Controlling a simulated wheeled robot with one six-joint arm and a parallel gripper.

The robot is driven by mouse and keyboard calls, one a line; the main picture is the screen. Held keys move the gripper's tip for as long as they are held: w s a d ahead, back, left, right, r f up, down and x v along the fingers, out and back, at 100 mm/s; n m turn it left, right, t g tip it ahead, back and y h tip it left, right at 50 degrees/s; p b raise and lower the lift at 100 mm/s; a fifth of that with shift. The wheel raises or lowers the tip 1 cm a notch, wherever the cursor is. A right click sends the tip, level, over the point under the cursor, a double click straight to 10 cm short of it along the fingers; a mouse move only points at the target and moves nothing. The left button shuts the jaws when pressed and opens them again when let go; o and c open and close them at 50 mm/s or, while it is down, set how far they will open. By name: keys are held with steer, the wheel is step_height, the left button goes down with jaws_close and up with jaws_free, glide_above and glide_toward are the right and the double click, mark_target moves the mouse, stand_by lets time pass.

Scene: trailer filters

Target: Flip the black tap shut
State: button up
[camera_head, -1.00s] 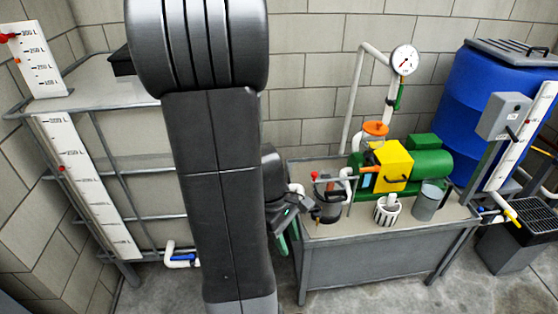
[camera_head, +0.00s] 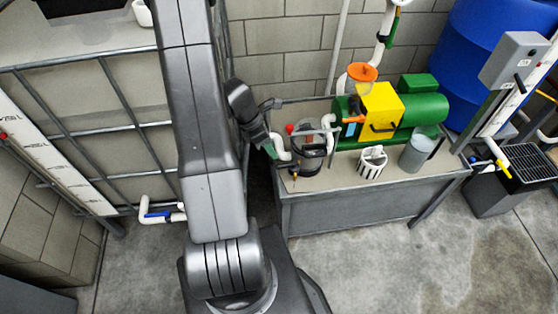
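A dark filter bowl (camera_head: 311,160) stands at the left end of the grey bench, with a red knob (camera_head: 289,129) at its upper left. A small dark fitting (camera_head: 293,170), which looks like the black tap, sits low on the bowl's left front, with a brass-coloured piece below it. It is too small to tell how its lever is turned. My gripper (camera_head: 268,126) is just left of the bowl, beside a white pipe elbow (camera_head: 281,149). I see no contact with the tap. The fingers are small and partly hidden, so their opening is unclear.
The bench (camera_head: 350,208) also carries a yellow and green pump (camera_head: 379,110), a white slotted basket (camera_head: 372,162) and a grey cup (camera_head: 416,153). A caged tank (camera_head: 88,150) with a blue-handled valve (camera_head: 157,213) stands left. The floor in front is clear.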

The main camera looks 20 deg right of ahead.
mark_target(287, 165)
steer(key=b+x, duration=0.1)
steer(key=x, duration=0.6)
